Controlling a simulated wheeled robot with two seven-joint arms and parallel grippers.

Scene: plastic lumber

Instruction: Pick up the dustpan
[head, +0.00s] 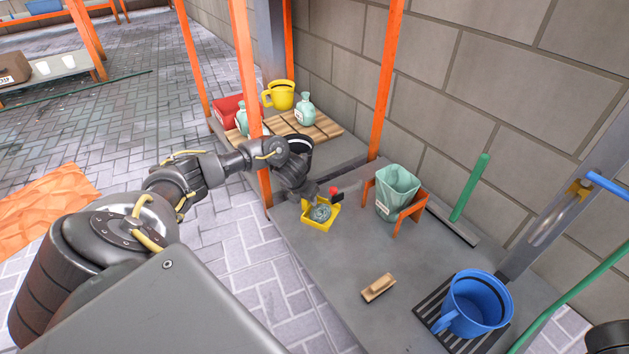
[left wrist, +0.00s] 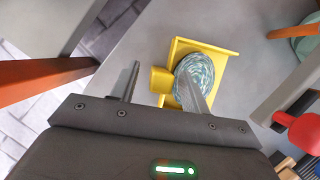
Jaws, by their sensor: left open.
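The yellow dustpan (head: 334,222) lies on the grey shelf near its left edge. A round grey-blue swirled thing (head: 319,213) sits in it. In the left wrist view the dustpan (left wrist: 218,66) has its short handle (left wrist: 160,80) toward my gripper. My left gripper (left wrist: 162,84) is open, one finger on each side of the handle in the picture. The right finger overlaps the round thing in that view. I cannot tell whether either finger touches. In the head view the left gripper (head: 308,194) reaches down over the dustpan, partly hiding it.
A green container (head: 397,186) in an orange holder stands right of the dustpan. A wooden-coloured block (head: 378,288) and a blue bucket (head: 472,304) are nearer. Orange posts (head: 385,80) rise beside my left arm.

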